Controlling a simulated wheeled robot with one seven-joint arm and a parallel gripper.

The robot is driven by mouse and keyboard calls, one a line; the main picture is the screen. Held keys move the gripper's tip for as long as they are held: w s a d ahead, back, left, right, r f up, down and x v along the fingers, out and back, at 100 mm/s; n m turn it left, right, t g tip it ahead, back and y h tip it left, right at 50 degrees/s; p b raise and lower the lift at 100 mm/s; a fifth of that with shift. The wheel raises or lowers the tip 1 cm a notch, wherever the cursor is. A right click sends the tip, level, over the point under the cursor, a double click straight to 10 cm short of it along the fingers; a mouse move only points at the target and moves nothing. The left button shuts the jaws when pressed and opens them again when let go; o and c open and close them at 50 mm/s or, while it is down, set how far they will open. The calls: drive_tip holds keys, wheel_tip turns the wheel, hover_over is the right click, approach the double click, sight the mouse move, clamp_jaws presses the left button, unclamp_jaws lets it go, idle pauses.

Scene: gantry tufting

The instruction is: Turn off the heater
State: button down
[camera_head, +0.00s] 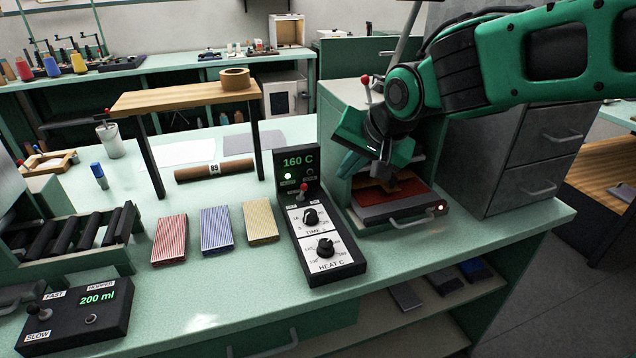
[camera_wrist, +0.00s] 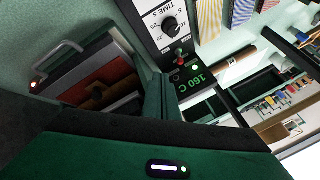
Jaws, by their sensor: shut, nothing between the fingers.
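The heater control box (camera_head: 322,240) stands on the green bench. Its display (camera_head: 298,162) reads 160 C and a green light glows under it. A red-tipped toggle switch (camera_head: 303,190) sits below the display, above the TIME S knob (camera_head: 310,217) and the HEAT C knob (camera_head: 325,248). In the wrist view the box shows upside down, with its red toggle (camera_wrist: 179,58) and green display (camera_wrist: 196,81). My gripper (camera_head: 352,168) is shut and empty, above and right of the toggle, apart from it. Its fingers also show in the wrist view (camera_wrist: 155,78).
A press with a red pad (camera_head: 395,202), front handle and lit lamp stands right of the box. Red, blue and yellow striped packets (camera_head: 216,230) lie left. A wooden shelf (camera_head: 180,97) carries a tape roll. A 200 ml hopper box (camera_head: 75,315) sits front left.

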approach(315, 203)
drive_tip(key=w, duration=0.1)
drive_tip(key=w+f, duration=0.1)
drive_tip(key=w+d+f, duration=0.1)
drive_tip(key=shift+w, duration=0.35)
drive_tip(key=shift+w+a, duration=0.25)
drive_tip(key=shift+a, duration=0.3)
drive_tip(key=shift+w+a, duration=0.25)
drive_tip(key=shift+a, duration=0.3)
drive_tip(key=shift+w+a, duration=0.35)
drive_tip(key=shift+a, duration=0.35)
